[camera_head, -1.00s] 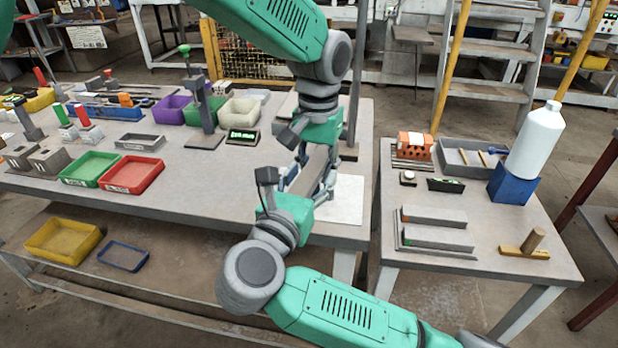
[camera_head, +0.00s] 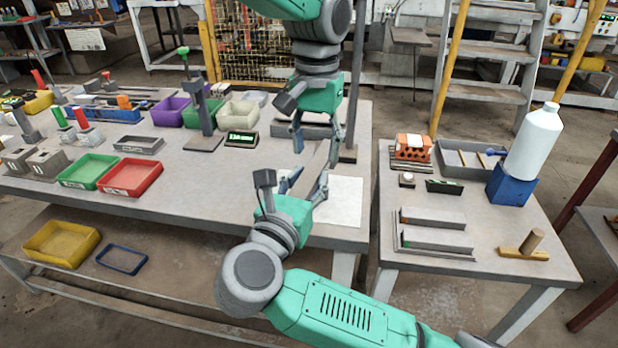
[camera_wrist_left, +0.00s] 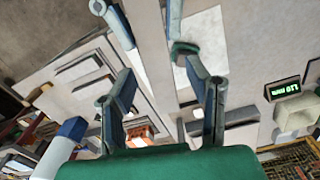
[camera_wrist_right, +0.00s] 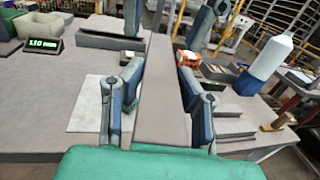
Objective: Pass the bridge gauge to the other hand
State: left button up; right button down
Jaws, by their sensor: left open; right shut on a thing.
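The bridge gauge looks like a flat grey bar (camera_head: 318,158). My right gripper (camera_head: 306,182) is shut on it, above the front right part of the main table. In the right wrist view the bar (camera_wrist_right: 163,95) runs from between my right fingers away from the camera. My left gripper (camera_head: 316,143) is open, above and beyond my right gripper, near the bar's far end. In the left wrist view the bar (camera_wrist_left: 150,45) shows beyond my spread left fingers (camera_wrist_left: 160,85), and my right fingers are at the top. The bar's gripped end is partly hidden.
A white sheet (camera_head: 345,200) lies under the grippers. A small display (camera_head: 242,139) and a grey post stand (camera_head: 203,143) are to the left. A side table (camera_head: 480,270) at right holds grey channels, a blue block (camera_head: 512,188) and a white bottle (camera_head: 536,140).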

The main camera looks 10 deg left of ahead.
aim_at(315, 162)
pick_arm(q)
notch_tip(315, 162, up, 6)
jog(key=shift+f, duration=0.1)
jog(key=s+a+f+m+g, duration=0.25)
jog(key=a+f+m, duration=0.45)
jog(key=a+f, duration=0.6)
jog(key=s+a+f+n, duration=0.15)
jog(key=s+f, duration=0.25)
jog(key=f, duration=0.4)
jog(key=s+a+f+n, duration=0.1)
jog(key=s+a+f, duration=0.15)
jog(key=f, duration=0.55)
jog(key=s+a+f+n+t, duration=0.1)
jog(key=s+a+f+n, duration=0.1)
jog(key=s+f, duration=0.4)
jog(key=s+a+f+n+t, duration=0.1)
jog(key=s+a+f+n, duration=0.2)
jog(key=s, duration=0.5)
jog(key=s+a+f+n+t, duration=0.1)
jog(key=s+a+n, duration=0.1)
jog(key=s, duration=0.9)
jog(key=shift+s+f, duration=0.25)
jog(key=shift+f, duration=0.05)
